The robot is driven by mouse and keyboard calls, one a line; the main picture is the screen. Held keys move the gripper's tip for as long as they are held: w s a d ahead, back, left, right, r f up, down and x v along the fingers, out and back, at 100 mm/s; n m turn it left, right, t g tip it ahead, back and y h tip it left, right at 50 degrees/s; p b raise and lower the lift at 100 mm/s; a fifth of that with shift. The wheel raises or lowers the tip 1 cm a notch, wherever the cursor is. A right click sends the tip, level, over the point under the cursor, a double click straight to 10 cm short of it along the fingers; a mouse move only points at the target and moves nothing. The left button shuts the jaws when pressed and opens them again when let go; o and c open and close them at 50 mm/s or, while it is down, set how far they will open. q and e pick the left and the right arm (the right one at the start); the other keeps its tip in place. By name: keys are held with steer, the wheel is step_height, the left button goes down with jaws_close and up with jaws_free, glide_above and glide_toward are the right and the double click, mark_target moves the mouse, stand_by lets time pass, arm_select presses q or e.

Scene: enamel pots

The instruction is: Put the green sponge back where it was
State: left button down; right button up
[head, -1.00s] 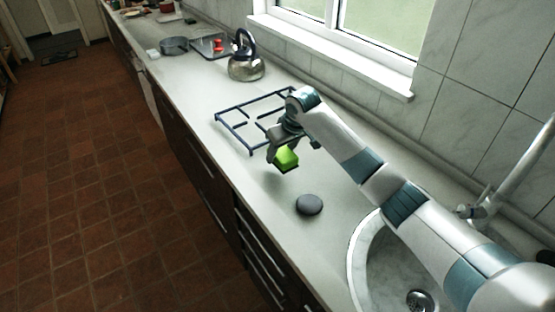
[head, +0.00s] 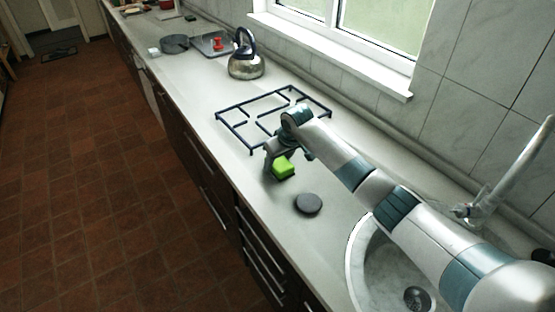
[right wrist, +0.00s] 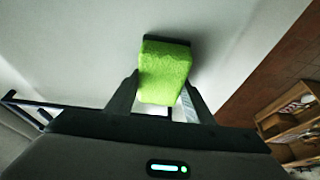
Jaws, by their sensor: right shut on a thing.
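The green sponge (head: 284,167) is a small bright green block with a dark layer on one face. In the head view it is at my right gripper (head: 277,158), over the counter just in front of the stove grate. In the right wrist view the sponge (right wrist: 166,72) sits between the two fingers of the right gripper (right wrist: 160,98), which is shut on it. It is at or very near the counter surface; I cannot tell if it touches. My left gripper is not in view.
A dark round disc (head: 308,203) lies on the counter (head: 200,110) near the sponge. The stove grate (head: 232,121) is behind, with a kettle (head: 246,60) beyond. The sink (head: 362,268) is at the lower right. The counter's front edge drops to the floor.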

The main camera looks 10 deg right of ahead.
steer(key=shift+s+f, duration=0.15)
steer(key=shift+f, duration=0.3)
steer(key=o, duration=1.1)
steer(key=shift+s+f, duration=0.1)
steer(key=shift+f, duration=0.15)
steer(key=shift+s+a+f, duration=0.1)
steer(key=shift+s, duration=0.05)
steer(key=shift+a+r, duration=0.15)
steer(key=shift+r, duration=0.75)
steer(key=b+v, duration=0.2)
steer(key=v, duration=0.9)
steer(key=shift+w+d+r, duration=0.2)
steer(key=shift+d+r, duration=0.05)
steer(key=shift+r, duration=0.15)
